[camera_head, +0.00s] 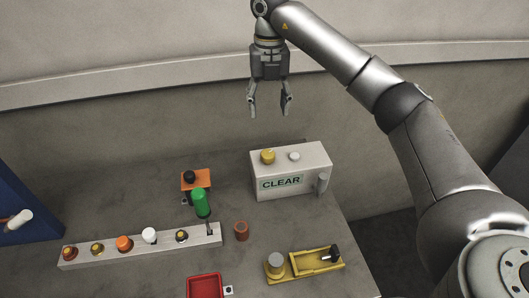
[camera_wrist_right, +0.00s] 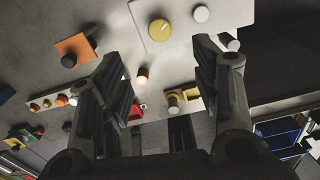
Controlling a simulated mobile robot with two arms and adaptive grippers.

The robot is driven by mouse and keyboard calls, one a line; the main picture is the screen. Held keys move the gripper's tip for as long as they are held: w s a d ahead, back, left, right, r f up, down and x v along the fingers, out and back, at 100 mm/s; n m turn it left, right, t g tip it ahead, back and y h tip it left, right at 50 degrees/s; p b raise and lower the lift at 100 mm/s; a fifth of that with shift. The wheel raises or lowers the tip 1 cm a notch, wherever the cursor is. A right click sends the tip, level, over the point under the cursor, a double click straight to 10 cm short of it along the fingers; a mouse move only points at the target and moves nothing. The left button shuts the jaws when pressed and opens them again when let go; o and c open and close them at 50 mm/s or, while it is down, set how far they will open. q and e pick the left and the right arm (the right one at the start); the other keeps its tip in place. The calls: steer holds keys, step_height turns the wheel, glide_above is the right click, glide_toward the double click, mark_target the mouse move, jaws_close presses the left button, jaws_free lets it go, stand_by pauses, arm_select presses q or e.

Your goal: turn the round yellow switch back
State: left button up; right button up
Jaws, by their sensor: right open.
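The round yellow switch (camera_head: 268,157) sits on the top of a white box (camera_head: 315,160) marked CLEAR. A smaller white round knob (camera_head: 294,156) is beside it to the right. In the right wrist view the yellow switch (camera_wrist_right: 160,29) shows a pale pointer mark on its face, and the white knob (camera_wrist_right: 201,13) is next to it. My right gripper (camera_head: 270,108) is open and empty, pointing down, and appears above and behind the box, apart from the switch. Its two fingers also frame the right wrist view (camera_wrist_right: 155,58). My left gripper is in neither view.
A pale strip with several coloured knobs (camera_head: 204,243) lies front left. A green cylinder (camera_head: 201,204) stands by an orange plate (camera_head: 204,178). A small brown cup (camera_head: 241,231), red tray (camera_head: 204,279) and yellow fixture (camera_head: 296,270) are in front. A blue panel (camera_head: 20,190) stands left.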

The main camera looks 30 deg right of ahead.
steer(key=b, duration=0.4)
glide_above(268, 151)
step_height(268, 151, down, 5)
step_height(268, 151, down, 9)
steer(key=shift+a+f+p, duration=0.1)
steer(key=shift+p, duration=0.95)
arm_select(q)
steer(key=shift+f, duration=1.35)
arm_select(e)
steer(key=shift+f, duration=0.8)
steer(key=shift+c, duration=0.5)
steer(key=c, duration=0.9)
